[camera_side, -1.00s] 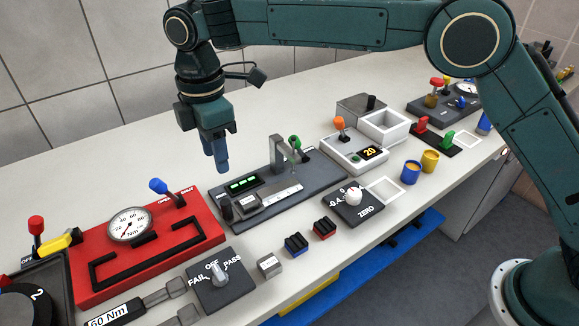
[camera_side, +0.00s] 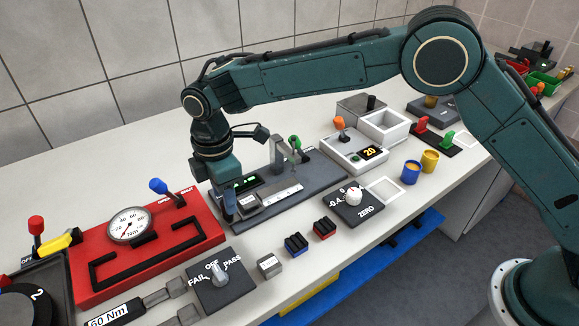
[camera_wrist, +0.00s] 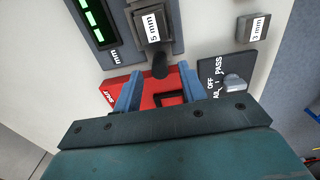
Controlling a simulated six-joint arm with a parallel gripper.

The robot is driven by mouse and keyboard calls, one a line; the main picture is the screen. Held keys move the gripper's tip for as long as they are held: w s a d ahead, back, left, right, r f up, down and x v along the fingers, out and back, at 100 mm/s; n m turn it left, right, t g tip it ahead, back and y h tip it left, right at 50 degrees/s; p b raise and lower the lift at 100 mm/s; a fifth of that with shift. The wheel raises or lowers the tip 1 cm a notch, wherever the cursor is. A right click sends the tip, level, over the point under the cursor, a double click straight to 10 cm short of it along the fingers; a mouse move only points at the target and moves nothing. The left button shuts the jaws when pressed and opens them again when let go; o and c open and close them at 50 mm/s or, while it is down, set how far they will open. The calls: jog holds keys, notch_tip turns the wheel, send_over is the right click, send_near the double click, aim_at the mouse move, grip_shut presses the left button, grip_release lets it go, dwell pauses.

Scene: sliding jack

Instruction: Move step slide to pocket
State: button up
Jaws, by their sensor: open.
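The step slide is a grey block marked "5 mm" (camera_wrist: 150,28) with a black knob (camera_wrist: 159,64). In the side view the slide (camera_side: 250,203) sits at the left end of a pale track on a dark base plate (camera_side: 325,180). My gripper (camera_side: 230,210) is down at the plate's left end and hides the knob there. In the wrist view my gripper (camera_wrist: 160,80) is open, with its blue fingers on either side of the knob, apparently not touching it. I cannot make out the pocket for certain.
A green display (camera_side: 241,183) lies behind the slide. A red panel (camera_side: 150,250) with a gauge and blue-knobbed lever is to the left. A FAIL/OFF/PASS dial (camera_side: 220,285) and small blocks (camera_side: 296,245) stand in front. A white box with an orange lever (camera_side: 355,155) is right.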

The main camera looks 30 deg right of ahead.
jog(key=shift+f, duration=1.65)
grip_shut()
